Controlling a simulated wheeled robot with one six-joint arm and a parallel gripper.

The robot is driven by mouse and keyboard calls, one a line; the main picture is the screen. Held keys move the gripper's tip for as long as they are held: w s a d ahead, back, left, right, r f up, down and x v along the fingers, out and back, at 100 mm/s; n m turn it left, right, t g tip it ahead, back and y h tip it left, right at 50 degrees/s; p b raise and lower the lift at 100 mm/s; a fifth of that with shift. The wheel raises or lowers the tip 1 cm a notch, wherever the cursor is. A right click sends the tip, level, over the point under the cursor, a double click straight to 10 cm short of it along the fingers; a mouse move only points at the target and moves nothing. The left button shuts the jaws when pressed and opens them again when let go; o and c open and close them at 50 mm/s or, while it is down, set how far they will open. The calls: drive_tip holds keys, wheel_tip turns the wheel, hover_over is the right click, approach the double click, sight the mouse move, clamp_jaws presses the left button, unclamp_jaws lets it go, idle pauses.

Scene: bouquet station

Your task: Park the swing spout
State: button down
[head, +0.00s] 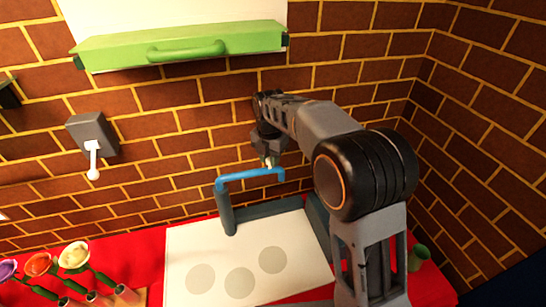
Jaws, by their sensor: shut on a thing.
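The swing spout (250,176) is a blue bar on top of a dark grey upright post (227,212) at the back left of the white board. It reaches right from the post, and its right end turns down. My gripper (270,163) is at the right end of the blue bar, shut on the spout. The arm comes in from the right, and the gripper's fingers are small and partly hidden, so the exact hold is hard to see.
A white board (195,245) with several grey discs lies on the red table (145,250), with dark edging behind it. Flowers (75,257) stand at the lower left. A lever switch (93,150) and a green flap (185,47) are on the brick wall. A green cup (418,257) stands at right.

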drive_tip(key=c, duration=0.9)
unclamp_jaws()
drive_tip(key=shift+r+b, duration=0.3)
drive_tip(key=shift+r, duration=3.5)
